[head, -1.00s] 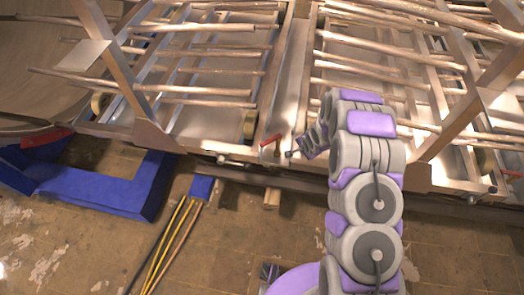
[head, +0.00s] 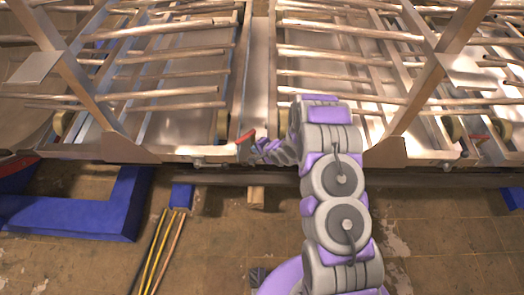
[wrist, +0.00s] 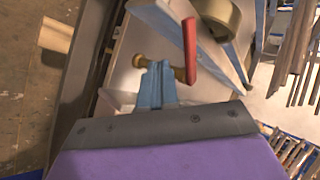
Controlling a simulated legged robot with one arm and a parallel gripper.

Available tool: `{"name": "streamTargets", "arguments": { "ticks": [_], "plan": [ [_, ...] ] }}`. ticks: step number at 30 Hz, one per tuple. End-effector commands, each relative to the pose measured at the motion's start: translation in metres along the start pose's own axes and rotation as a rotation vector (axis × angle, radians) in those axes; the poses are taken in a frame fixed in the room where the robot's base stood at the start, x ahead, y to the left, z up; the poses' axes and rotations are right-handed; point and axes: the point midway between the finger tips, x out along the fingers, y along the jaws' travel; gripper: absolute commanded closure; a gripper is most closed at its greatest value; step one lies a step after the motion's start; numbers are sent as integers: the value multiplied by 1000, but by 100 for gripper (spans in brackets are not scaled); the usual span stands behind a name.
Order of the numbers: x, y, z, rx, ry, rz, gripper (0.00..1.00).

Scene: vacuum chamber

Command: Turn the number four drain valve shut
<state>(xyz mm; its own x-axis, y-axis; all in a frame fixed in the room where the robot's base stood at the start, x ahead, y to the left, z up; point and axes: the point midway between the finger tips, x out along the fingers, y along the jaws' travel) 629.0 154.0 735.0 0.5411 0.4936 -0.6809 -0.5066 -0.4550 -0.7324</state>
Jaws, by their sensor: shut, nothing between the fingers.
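A valve with a red lever handle (head: 246,137) sits on the front rail of the metal rack in the head view. No number is readable on it. In the wrist view the red handle (wrist: 189,48) stands long and upright in the picture, beside a brass fitting (wrist: 182,74). My gripper (head: 264,146) is just right of the handle in the head view. In the wrist view its blue-grey fingers (wrist: 157,70) are shut and empty. They are left of the handle and overlap the brass fitting in the picture; I cannot tell whether they touch.
Metal racks with copper-coloured rods (head: 165,92) fill the back. A dark beam (head: 400,179) runs below the front rail. A wooden block (head: 256,196) is under the beam.

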Motion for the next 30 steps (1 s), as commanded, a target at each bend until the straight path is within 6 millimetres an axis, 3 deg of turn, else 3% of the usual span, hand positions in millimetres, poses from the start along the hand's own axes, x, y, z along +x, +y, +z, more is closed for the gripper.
{"name": "streamTargets", "arguments": {
  "ticks": [3, 9, 30],
  "plan": [
    [24, 0, 1, -3, -1, -3, 100],
    [40, -21, -2, -2, 1, -6, 100],
    [50, -31, 6, 1, 0, -3, 100]
  ]
}}
